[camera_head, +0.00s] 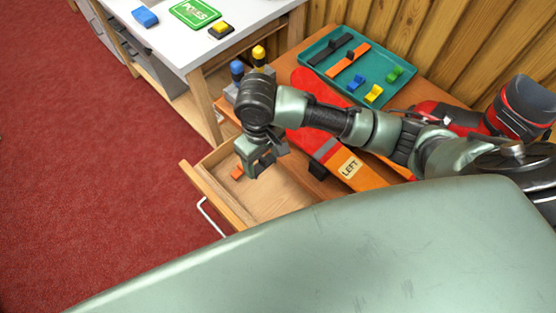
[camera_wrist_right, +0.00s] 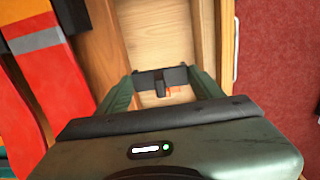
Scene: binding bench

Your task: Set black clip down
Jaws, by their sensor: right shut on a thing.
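My right gripper (camera_head: 262,165) hangs over the open wooden drawer (camera_head: 285,196), pointing down. In the wrist view the right gripper (camera_wrist_right: 160,82) is shut on a small dark thing, which looks like the black clip (camera_wrist_right: 160,90). In the head view the clip cannot be told apart from the dark fingers. An orange piece (camera_head: 237,173) lies on the drawer floor, left of the gripper; it also shows in the wrist view (camera_wrist_right: 178,91), just beyond the held clip. My left gripper is not in view.
A teal tray (camera_head: 385,98) holds a black and an orange strip plus blue, yellow and green clips. Blue and yellow knobbed pieces (camera_head: 258,54) stand behind. The drawer's right part is bare.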

